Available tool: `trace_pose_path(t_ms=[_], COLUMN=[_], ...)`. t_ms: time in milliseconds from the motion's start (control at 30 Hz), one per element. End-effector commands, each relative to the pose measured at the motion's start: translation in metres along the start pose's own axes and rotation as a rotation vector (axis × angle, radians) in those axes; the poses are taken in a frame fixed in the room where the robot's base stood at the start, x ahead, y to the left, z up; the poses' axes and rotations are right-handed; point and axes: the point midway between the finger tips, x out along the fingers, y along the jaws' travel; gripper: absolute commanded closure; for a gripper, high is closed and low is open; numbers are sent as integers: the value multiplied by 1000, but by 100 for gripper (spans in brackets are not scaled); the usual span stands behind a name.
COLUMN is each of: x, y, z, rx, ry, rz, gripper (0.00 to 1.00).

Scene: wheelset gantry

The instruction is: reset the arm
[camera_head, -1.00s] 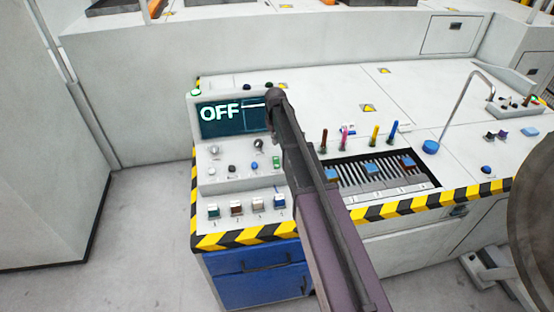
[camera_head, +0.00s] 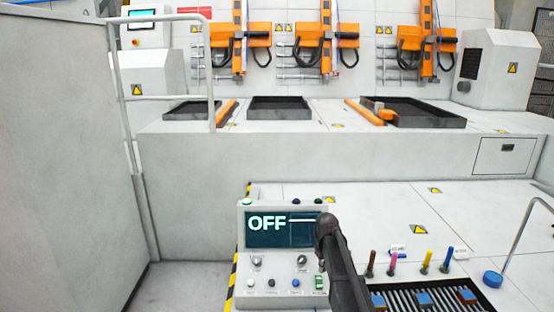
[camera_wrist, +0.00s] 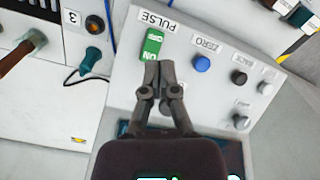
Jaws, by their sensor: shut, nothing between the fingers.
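My gripper (camera_wrist: 159,75) is shut and empty in the wrist view. Its fingertips appear over the control panel (camera_wrist: 125,85), close to the green PULSE switch (camera_wrist: 152,44), which reads ON. I cannot tell whether they touch it. In the head view my dark arm (camera_head: 345,262) rises from the bottom and covers the right end of the panel's screen (camera_head: 265,231), which reads OFF. The green switch (camera_head: 319,283) also shows there, just left of my arm. The fingers are not clear in that view.
Several coloured pegs (camera_head: 408,262) stand right of my arm, behind a slotted rack (camera_head: 425,298) with blue blocks. Black trays (camera_head: 280,108) and orange gantry units (camera_head: 326,40) are at the back. A tall grey cabinet (camera_head: 60,150) and handrail (camera_head: 170,100) stand left.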

Motion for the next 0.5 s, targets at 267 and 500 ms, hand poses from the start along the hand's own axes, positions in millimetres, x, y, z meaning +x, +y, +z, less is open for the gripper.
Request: trace_pose_path(t_ms=[267,500], x=[0,0], y=[-48,-83], z=[103,180], rx=[178,336], ry=[0,-1], rz=[0,1], gripper=[100,100])
